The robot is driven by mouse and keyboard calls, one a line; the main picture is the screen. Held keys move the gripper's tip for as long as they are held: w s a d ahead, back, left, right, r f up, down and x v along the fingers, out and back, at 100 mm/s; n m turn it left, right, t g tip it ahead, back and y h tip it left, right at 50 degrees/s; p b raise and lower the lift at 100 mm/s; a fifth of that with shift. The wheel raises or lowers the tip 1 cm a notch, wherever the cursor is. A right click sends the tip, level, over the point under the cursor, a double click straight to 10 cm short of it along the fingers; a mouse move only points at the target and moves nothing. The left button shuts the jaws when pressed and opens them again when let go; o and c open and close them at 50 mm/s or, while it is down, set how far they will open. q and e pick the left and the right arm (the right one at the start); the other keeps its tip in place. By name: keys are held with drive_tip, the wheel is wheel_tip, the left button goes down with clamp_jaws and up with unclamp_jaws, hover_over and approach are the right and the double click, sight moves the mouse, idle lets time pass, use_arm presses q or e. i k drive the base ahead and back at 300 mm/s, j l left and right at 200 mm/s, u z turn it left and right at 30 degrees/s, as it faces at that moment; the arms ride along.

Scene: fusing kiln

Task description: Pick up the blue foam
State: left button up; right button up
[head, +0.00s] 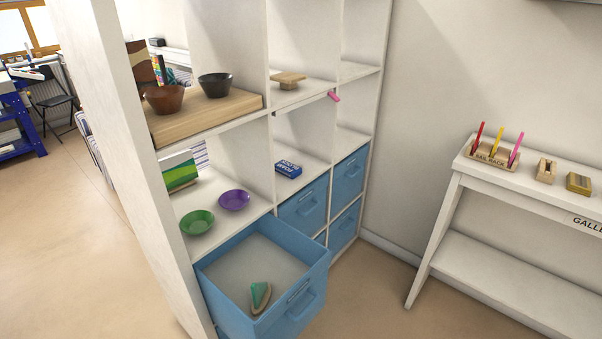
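A small blue block with white lettering (288,169), which looks like the blue foam, lies on the middle shelf of the white cube shelving (241,232). It sits near the front of its compartment, above a closed blue drawer (303,208). The lettering looks upside down from here and I cannot read it all surely. Nothing covers the block. Neither of my grippers is in view.
An open blue drawer (222,311) juts out at lower left, with a small green and brown piece (260,296) inside. A green bowl (197,222) and purple bowl (234,200) stand left of the block. A white table (500,252) stands right; floor between is clear.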

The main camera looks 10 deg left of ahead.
sight(286, 168)
drive_tip(key=i+l, duration=0.1)
drive_tip(key=l, duration=0.4)
drive_tip(key=i+l, duration=0.1)
drive_tip(key=l, duration=0.35)
drive_tip(key=i+l, duration=0.7)
drive_tip(key=i, duration=0.2)
